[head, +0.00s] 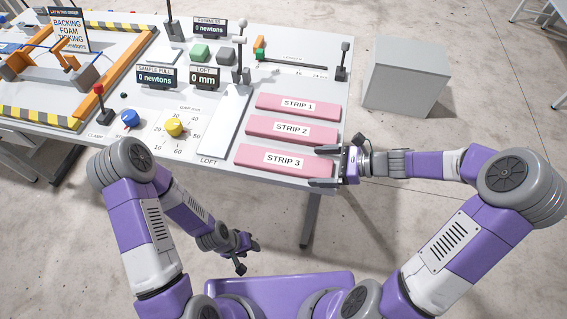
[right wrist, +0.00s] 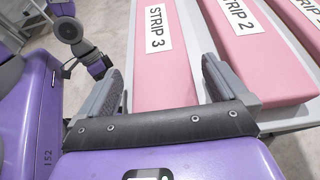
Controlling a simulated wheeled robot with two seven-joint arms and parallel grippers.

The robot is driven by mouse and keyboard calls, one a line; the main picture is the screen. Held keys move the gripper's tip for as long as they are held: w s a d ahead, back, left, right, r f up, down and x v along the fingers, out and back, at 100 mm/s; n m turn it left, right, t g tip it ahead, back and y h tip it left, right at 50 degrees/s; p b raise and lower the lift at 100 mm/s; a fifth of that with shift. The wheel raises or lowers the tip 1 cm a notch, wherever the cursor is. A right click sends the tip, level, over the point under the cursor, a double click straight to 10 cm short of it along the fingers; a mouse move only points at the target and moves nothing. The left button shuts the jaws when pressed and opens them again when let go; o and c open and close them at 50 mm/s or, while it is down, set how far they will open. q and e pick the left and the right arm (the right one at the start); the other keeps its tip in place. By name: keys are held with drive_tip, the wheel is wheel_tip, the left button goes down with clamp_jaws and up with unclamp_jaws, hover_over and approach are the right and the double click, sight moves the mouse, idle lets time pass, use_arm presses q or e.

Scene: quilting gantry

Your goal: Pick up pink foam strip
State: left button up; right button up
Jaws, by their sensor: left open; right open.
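Three pink foam strips lie side by side on the table's right part: Strip 1 (head: 272,104), Strip 2 (head: 261,131) and Strip 3 (head: 249,160), each with a white label. My right gripper (head: 328,166) is open at the right end of Strip 3. In the right wrist view, Strip 3 (right wrist: 160,82) runs between the two open fingers; whether they touch it cannot be told. Strip 2 (right wrist: 231,70) lies just right of the right finger. My left gripper (head: 246,250) is open and empty, low in front of the table, away from the strips.
A white loft plate (head: 226,122) lies left of the strips. A yellow knob (head: 173,127), blue knob (head: 130,119) and red-topped lever (head: 102,100) stand further left. A grey box (head: 404,80) stands on the floor at right. Posts and displays line the back.

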drive_tip(key=shift+w+a+f, duration=0.2)
drive_tip(key=shift+a+f, duration=0.1)
drive_tip(key=shift+a, duration=0.35)
drive_tip(key=c, duration=1)
drive_tip(key=shift+o, duration=0.2)
wheel_tip(320, 180, up, 10)
drive_tip(key=p, duration=0.3)
drive_tip(key=shift+p, duration=0.3)
